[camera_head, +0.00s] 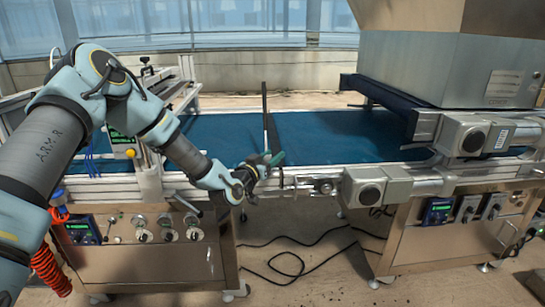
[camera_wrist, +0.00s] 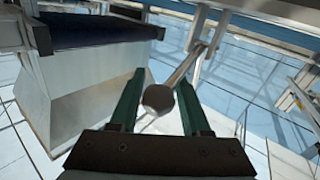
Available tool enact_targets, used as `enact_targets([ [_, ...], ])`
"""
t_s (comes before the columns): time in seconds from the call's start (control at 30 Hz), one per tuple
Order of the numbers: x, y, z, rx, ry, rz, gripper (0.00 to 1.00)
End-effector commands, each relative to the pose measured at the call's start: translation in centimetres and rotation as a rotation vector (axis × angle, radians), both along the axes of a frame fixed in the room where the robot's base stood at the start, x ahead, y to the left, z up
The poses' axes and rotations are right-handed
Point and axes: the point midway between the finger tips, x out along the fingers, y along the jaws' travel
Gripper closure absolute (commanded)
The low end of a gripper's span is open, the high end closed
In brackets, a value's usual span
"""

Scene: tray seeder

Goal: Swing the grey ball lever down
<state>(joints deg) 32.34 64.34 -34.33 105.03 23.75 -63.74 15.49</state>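The grey ball lever shows in the wrist view as a dark grey ball (camera_wrist: 158,97) on a thin metal rod (camera_wrist: 187,66). The rod runs up and right to a joint under a metal rail. My gripper (camera_wrist: 160,80) is open, with one green finger on each side of the ball. Small gaps show between the ball and both fingers, so it is not clamped. In the head view my gripper (camera_head: 271,159) is at the conveyor's front rail; the ball cannot be made out there.
The blue conveyor belt (camera_head: 330,138) runs behind the front rail (camera_head: 335,172). A grey motor (camera_head: 366,187) is mounted to the right of my gripper. A control cabinet (camera_head: 140,265) stands below left. Black cables (camera_head: 290,262) lie on the floor.

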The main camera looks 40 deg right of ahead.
Motion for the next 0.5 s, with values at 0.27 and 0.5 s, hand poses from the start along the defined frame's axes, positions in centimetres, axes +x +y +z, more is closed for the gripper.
enact_targets([
  [0.27,-0.19,-0.03,-0.06,0.001,0.001,-0.003,0.89],
  [0.5,-0.26,-0.04,-0.11,0.002,0.003,-0.004,1.0],
])
